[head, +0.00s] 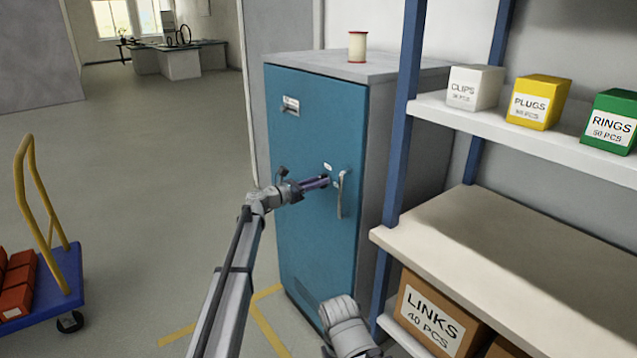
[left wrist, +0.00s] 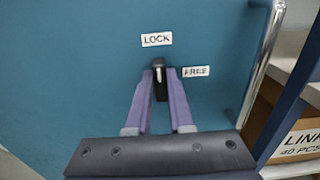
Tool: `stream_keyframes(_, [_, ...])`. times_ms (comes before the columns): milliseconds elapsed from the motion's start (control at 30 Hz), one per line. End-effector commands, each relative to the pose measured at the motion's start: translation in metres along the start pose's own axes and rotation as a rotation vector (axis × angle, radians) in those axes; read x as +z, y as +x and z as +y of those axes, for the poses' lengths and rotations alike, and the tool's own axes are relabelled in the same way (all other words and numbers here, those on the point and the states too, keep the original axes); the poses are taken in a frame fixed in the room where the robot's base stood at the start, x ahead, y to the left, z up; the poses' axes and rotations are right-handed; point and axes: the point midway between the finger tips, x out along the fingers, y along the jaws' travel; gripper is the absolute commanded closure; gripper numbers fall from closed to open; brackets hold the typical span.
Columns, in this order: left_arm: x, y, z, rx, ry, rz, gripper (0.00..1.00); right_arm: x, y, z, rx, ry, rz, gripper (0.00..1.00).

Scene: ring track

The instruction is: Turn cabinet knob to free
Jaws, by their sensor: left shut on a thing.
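The blue cabinet (head: 310,130) stands ahead with its door closed and a grey bar handle (head: 342,195) on the door's right side. My left gripper (head: 326,182) reaches the door just left of the handle. In the left wrist view its two purple fingers (left wrist: 160,82) are shut on a small dark knob (left wrist: 158,64). The knob's white mark looks upright, towards the LOCK label (left wrist: 157,39) above it. The FREE label (left wrist: 196,71) is to the knob's right. In the head view the gripper mostly hides the knob. My right gripper is not in view.
A shelf rack (head: 440,225) with boxes stands close on the right, including a LINKS carton (head: 440,310) low down. A spool (head: 357,47) is on the cabinet top. A blue trolley (head: 55,290) with red bricks is at left. The floor between is clear.

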Motion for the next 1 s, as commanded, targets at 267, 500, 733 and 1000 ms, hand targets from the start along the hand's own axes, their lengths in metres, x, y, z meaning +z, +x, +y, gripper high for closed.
stream_keyframes(267, [-0.0001,-0.0001,-0.0003,0.000,0.041,0.000,1.00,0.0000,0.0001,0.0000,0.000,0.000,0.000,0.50])
stream_keyframes(500, [-0.0003,-0.0002,-0.0012,0.000,0.194,0.000,1.00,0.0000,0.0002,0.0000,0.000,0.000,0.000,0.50])
stream_keyframes(733, [-0.0007,-0.0001,-0.0023,0.000,0.410,0.000,1.00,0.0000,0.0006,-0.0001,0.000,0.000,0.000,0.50])
stream_keyframes(1000, [-0.0015,-0.0001,-0.0035,0.000,0.666,0.000,1.00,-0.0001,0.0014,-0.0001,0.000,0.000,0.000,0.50])
